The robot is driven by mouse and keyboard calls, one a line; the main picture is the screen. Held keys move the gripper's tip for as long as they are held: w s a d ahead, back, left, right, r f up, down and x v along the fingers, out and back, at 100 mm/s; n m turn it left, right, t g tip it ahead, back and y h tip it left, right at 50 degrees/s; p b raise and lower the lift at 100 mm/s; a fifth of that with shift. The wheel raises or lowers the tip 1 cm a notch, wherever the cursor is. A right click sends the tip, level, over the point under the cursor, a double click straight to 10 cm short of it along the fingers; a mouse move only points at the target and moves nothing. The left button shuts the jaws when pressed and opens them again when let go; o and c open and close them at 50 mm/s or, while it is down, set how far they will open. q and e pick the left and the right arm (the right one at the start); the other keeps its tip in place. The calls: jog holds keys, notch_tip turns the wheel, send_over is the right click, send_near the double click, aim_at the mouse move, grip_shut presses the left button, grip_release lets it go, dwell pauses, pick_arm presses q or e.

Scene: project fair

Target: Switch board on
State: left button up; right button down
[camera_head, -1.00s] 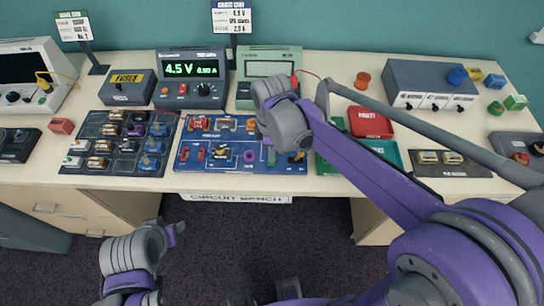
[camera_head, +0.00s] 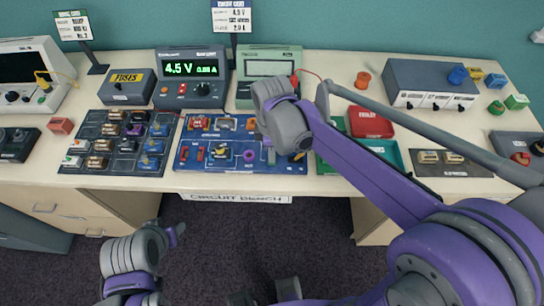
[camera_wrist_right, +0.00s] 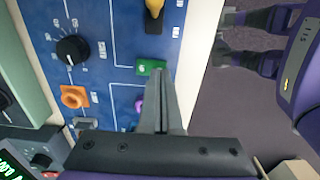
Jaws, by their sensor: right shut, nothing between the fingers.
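The blue circuit board (camera_head: 210,163) lies at the front of the bench, its right part partly hidden by my right arm. In the right wrist view it fills the left and middle (camera_wrist_right: 110,20), with a black dial (camera_wrist_right: 72,48), an orange part (camera_wrist_right: 74,96), a yellow-tipped part (camera_wrist_right: 154,18) and a green rocker-like part (camera_wrist_right: 147,66). My right gripper (camera_wrist_right: 165,78) is shut and empty, its tips right beside the green part; contact is unclear.
A power supply (camera_head: 190,88) shows a lit 4.5 V display behind the board.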

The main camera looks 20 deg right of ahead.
pick_arm(q)
jog(key=shift+s+f+b, duration=0.15)
jog(key=shift+f+b, duration=0.2)
jog(key=shift+f, duration=0.15)
pick_arm(e)
jog(key=shift+f, duration=0.65)
pick_arm(q)
jog(key=shift+r, duration=0.15)
pick_arm(e)
jog(key=shift+r, duration=0.2)
jog(key=shift+r+p, duration=1.9)
jog(key=shift+r, duration=1.5)
pick_arm(q)
jog(key=r, duration=0.1)
jog(key=w+r, duration=0.1)
jog(key=r, duration=0.1)
jog(key=w+r, duration=0.1)
jog(key=r, duration=0.1)
jog(key=shift+w, duration=0.1)
pick_arm(e)
jog(key=s+d+f+m+t, duration=0.3)
jog(key=s+d+m+t, duration=0.2)
jog(key=s+m, duration=0.7)
jog(key=d+m, duration=0.1)
jog(key=m, duration=0.1)
jog(key=shift+d+m+t, duration=0.3)
jog(key=shift+m+t, duration=0.1)
